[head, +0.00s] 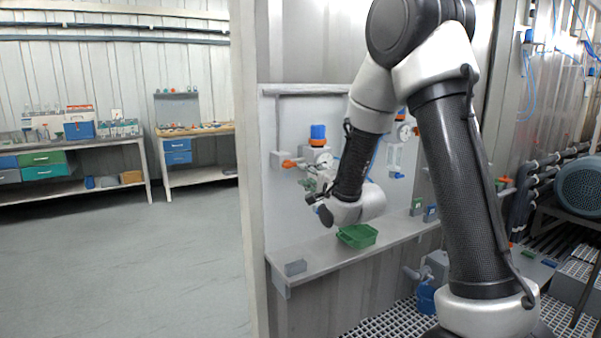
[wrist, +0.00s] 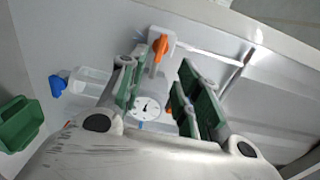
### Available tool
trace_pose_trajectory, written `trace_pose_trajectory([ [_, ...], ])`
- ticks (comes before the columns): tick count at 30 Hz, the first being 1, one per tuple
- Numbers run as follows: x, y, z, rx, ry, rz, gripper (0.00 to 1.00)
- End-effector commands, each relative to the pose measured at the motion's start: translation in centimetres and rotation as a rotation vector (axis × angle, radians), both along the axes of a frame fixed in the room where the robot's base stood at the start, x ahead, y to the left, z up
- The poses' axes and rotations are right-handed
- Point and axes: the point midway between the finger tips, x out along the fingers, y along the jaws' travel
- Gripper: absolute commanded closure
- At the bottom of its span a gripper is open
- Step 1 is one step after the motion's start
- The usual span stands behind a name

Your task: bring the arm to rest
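My arm is bent in front of the panel, its elbow high at the top of the head view. My gripper (head: 314,190) points towards the wall panel (head: 282,125), above the shelf, and is partly hidden behind my wrist. In the wrist view my gripper (wrist: 158,78) has its two green-padded fingers spread apart, with nothing held between them. A round gauge (wrist: 146,108) and an orange-handled valve (wrist: 160,48) show beyond the fingers. I cannot tell whether the fingers touch anything on the panel.
A green bin (head: 357,236) sits on the narrow shelf (head: 325,255) below my wrist; it also shows in the wrist view (wrist: 18,124). A blue-capped fitting (head: 318,133) and another gauge (head: 404,132) are on the panel. Open floor (head: 130,255) lies left of the partition.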

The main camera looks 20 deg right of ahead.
Motion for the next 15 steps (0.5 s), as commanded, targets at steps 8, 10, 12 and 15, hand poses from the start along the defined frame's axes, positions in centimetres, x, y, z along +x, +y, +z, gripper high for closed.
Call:
trace_pose_trajectory([
  [8,-1.46,-0.41,-0.01,0.000,0.000,0.000,0.67],
  [10,-1.45,-0.41,-0.01,0.000,0.000,0.000,0.67],
  [12,-1.44,-0.39,0.00,0.000,0.000,0.000,0.67],
  [15,-1.43,-0.39,0.00,-0.010,-0.003,0.000,0.67],
])
